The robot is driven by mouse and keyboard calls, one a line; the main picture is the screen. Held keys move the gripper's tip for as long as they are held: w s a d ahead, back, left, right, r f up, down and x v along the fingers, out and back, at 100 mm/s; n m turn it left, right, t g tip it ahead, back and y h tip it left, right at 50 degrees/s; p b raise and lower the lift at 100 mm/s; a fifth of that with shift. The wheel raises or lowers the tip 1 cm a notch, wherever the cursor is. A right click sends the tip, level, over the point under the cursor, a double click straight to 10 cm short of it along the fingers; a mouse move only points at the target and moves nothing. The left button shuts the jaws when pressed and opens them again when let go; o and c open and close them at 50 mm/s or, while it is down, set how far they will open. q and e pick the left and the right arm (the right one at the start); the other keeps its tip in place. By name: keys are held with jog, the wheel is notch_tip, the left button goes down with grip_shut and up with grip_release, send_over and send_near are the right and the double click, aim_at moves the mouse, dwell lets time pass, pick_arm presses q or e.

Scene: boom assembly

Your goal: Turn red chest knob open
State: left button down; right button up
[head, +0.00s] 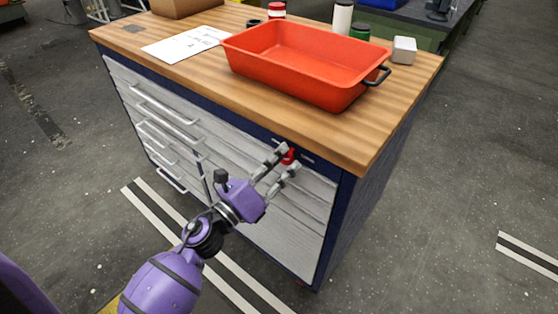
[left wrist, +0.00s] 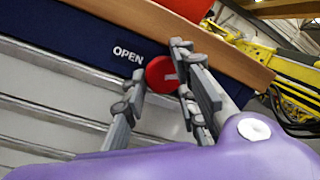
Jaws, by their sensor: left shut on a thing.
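The red knob (head: 289,156) sits on the dark blue top strip of the tool chest (head: 215,140), near its right front corner. In the left wrist view the left gripper (left wrist: 158,80) is shut on the knob. The chest drawers with grey handles look closed. My right gripper is not in view.
A red tray (head: 290,85) with a dark handle stands on the wooden top, with a paper sheet (head: 185,44), a small white box (head: 404,50) and several small containers around it. Open floor lies right of the chest.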

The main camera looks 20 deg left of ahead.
pick_arm(q)
jog(key=n+y, duration=0.1)
jog(key=n, duration=0.2)
jog(key=shift+a+f, duration=0.15)
jog(key=shift+n, duration=0.5)
jog(key=shift+f, duration=0.2)
jog(key=c, duration=1.6)
grip_release()
jog(key=shift+t, duration=0.3)
jog(key=shift+o, duration=0.2)
jog(key=shift+r, duration=0.1)
jog(key=v, duration=1.2)
jog(key=shift+r+n, duration=0.1)
jog(key=shift+n, duration=0.2)
